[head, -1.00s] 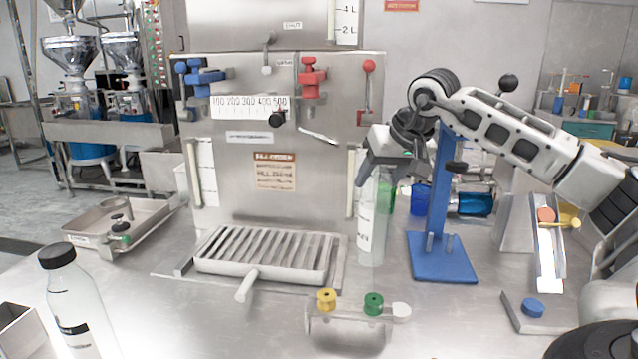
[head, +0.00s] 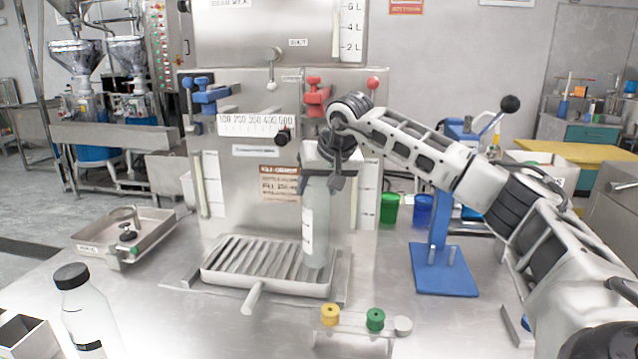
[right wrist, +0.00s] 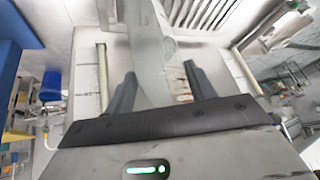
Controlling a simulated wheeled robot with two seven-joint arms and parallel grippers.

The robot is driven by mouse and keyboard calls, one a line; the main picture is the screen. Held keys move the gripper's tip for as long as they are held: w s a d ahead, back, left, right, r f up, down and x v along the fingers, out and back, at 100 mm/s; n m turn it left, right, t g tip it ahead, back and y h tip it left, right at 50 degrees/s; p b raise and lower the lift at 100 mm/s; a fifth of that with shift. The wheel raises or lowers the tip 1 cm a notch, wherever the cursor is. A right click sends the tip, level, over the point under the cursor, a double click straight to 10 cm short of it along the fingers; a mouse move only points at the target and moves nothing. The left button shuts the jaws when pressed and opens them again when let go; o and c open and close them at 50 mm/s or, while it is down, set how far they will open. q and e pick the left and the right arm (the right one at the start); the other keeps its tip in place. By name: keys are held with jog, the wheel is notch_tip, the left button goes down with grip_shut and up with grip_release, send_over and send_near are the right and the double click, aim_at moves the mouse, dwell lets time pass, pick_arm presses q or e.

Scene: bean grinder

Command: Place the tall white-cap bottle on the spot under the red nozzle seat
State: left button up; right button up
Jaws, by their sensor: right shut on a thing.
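The tall pale bottle (head: 316,225) is upright in the head view, over the right part of the slatted tray (head: 222,276). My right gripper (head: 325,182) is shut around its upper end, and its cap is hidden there. I cannot tell whether the bottle's base touches the slats. The red nozzle seat (head: 316,97) is on the steel machine's front, above the bottle and gripper. In the right wrist view the translucent bottle (right wrist: 148,45) runs up between the two fingers of my right gripper (right wrist: 160,76). My left gripper is not in view.
A black-capped bottle (head: 88,310) stands at the front left. A blue stand (head: 443,270) is right of the tray. A small rack with a yellow knob (head: 330,315) and a green knob (head: 375,319) is in front. A metal pan (head: 123,238) lies left.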

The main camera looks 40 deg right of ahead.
jog(key=shift+f, duration=0.1)
jog(key=o, duration=1.2)
jog(key=v, duration=1.2)
